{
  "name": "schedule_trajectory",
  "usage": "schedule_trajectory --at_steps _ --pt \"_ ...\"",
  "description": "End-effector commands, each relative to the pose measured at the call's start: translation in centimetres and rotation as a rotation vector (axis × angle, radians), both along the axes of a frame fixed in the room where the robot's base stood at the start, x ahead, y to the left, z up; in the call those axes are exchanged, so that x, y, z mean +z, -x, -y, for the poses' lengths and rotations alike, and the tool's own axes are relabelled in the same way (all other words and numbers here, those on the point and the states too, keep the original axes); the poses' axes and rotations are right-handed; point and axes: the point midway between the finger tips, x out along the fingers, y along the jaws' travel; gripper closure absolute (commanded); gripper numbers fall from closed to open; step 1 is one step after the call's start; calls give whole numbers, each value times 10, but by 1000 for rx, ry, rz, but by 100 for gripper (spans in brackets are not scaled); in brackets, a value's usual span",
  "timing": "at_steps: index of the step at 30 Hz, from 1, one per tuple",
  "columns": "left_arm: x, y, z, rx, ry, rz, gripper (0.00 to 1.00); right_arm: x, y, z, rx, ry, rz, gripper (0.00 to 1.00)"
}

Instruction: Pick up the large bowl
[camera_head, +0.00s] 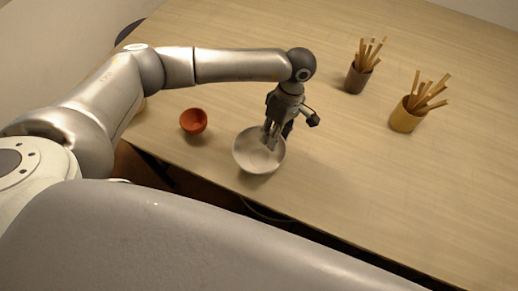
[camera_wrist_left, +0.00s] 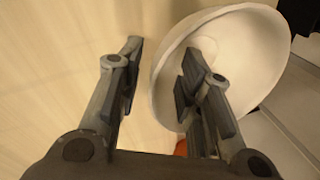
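The large bowl (camera_head: 262,165) is white and stands upright near the table's front edge in the head view. My left gripper (camera_head: 271,136) points down at the bowl's far rim. In the left wrist view the bowl (camera_wrist_left: 255,50) fills the upper right. My left gripper (camera_wrist_left: 157,80) is open there, one finger outside the bowl and the other over its inside, with the rim between them. I cannot tell whether either finger touches the bowl. My right gripper is not in view.
A small orange bowl (camera_head: 193,121) stands left of the large bowl on the wooden table (camera_head: 330,160). The table's right front is clear.

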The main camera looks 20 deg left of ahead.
Motion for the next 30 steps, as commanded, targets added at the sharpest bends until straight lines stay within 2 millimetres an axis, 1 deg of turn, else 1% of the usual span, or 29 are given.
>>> schedule_trajectory --at_steps 7,8,15,30 --pt "-3 0 0 0 0 1 67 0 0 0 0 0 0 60" --pt "-3 0 0 0 0 1 69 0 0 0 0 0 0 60" --pt "-2 0 0 0 0 1 100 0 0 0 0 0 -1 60" --pt "-1 0 0 -1 1 2 100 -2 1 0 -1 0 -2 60"
